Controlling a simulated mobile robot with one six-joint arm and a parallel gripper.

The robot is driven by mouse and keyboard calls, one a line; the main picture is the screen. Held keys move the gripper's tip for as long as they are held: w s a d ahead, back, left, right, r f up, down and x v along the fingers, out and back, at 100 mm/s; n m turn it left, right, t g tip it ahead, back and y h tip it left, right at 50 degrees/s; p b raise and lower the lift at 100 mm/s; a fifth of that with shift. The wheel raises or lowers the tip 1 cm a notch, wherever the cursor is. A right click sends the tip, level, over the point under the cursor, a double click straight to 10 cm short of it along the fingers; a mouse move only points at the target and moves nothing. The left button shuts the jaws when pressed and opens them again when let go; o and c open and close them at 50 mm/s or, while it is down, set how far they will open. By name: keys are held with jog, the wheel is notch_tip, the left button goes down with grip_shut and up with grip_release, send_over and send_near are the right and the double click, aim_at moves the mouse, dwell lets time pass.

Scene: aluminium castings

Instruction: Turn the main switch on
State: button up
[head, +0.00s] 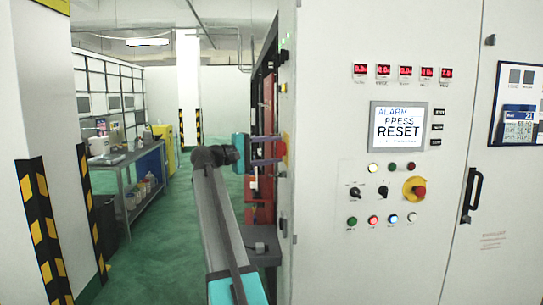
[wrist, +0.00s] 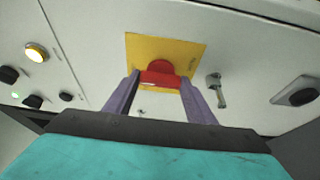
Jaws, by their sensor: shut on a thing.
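The main switch is a red rotary knob (wrist: 160,74) on a yellow square plate (wrist: 190,50), in the wrist view. In the head view the yellow plate (head: 285,146) shows edge-on on the narrow side of the grey cabinet. My gripper (wrist: 160,82) has its two purple fingers on either side of the red knob, shut on it. In the head view my gripper (head: 274,150) reaches the cabinet's side from the left. The knob's exact turn angle is hard to tell.
The cabinet front (head: 400,250) carries a lit screen (head: 399,125) reading "ALARM PRESS RESET", lit buttons and a red emergency stop (head: 419,191). In the wrist view a key (wrist: 217,91) sits right of the plate, with a black latch (wrist: 297,92) beyond. A workbench (head: 125,155) stands left.

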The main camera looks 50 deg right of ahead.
dwell(0.4)
jog(key=o, duration=1)
jog(key=shift+d, duration=0.1)
jog(key=shift+o, duration=0.2)
jog(key=b+v, duration=0.2)
jog(key=v, duration=1.2)
jog(key=shift+s, duration=0.1)
